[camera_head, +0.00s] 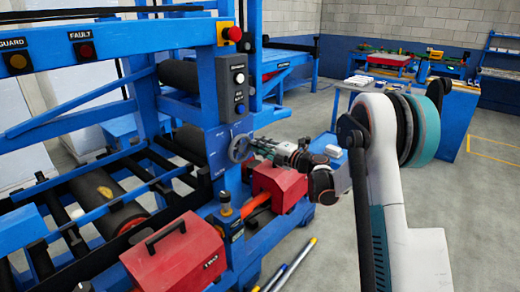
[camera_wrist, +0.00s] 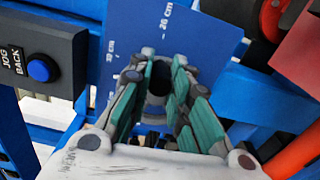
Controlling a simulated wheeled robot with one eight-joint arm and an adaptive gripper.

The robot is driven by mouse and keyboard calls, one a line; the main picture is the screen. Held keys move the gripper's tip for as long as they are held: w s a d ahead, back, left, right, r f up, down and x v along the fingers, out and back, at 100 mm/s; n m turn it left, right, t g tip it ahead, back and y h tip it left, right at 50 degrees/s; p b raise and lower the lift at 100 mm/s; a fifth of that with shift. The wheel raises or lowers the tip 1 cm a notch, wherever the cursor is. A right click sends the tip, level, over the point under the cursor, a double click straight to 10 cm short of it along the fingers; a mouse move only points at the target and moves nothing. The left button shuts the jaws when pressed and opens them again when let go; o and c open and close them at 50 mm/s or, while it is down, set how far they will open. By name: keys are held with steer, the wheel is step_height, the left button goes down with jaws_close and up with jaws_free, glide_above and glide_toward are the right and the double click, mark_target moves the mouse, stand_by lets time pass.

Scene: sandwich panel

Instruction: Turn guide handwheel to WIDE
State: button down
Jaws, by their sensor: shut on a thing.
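The guide handwheel (camera_head: 237,148) is a small grey wheel on the side of the blue machine frame. My gripper (camera_head: 254,146) reaches it from the right and is shut on part of it. In the wrist view my gripper (camera_wrist: 165,68) has its teal-padded fingers around a dark round part (camera_wrist: 157,86) of the handwheel; the rest of the wheel is mostly hidden by the fingers. Behind it is a blue scale plate (camera_wrist: 205,38) with white marks, one reading 26 cm. The plate's writing is too small to read in the head view.
A button box (camera_head: 238,88) is mounted above the wheel; a blue JOG BACK button (camera_wrist: 42,68) shows close to the left of my gripper. Red housings (camera_head: 278,187) (camera_head: 177,256) sit below. A red emergency knob (camera_head: 233,33) is higher up.

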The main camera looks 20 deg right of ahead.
mark_target(241, 137)
steer(key=n, duration=0.1)
steer(key=r+n, duration=0.1)
steer(key=n, duration=0.1)
steer(key=r+n, duration=0.1)
steer(key=shift+s+a+n, duration=0.2)
steer(key=shift+a+n, duration=0.1)
steer(key=n, duration=0.1)
steer(key=a+r+n, duration=0.1)
steer(key=n, duration=0.1)
steer(key=shift+s+r+n+p, duration=0.15)
steer(key=shift+s+n+p, duration=0.15)
steer(key=shift+s+p, duration=0.1)
steer(key=n, duration=0.2)
steer(key=a+n, duration=0.1)
steer(key=shift+s+r, duration=0.35)
steer(key=shift+s+a+r+n, duration=0.15)
steer(key=shift+a+n, duration=0.1)
steer(key=shift+n, duration=0.4)
steer(key=shift+s+a+f+n, duration=0.1)
steer(key=shift+s+a+n, duration=0.1)
steer(key=shift+n, duration=0.5)
steer(key=shift+s+a+r+n, duration=0.1)
steer(key=shift+a+n, duration=0.15)
steer(key=shift+n, duration=0.4)
steer(key=shift+a, duration=0.1)
steer(key=c, duration=1.5)
jaws_free()
steer(key=shift+s+a, duration=0.1)
steer(key=shift+s, duration=0.05)
steer(key=shift+o, duration=0.2)
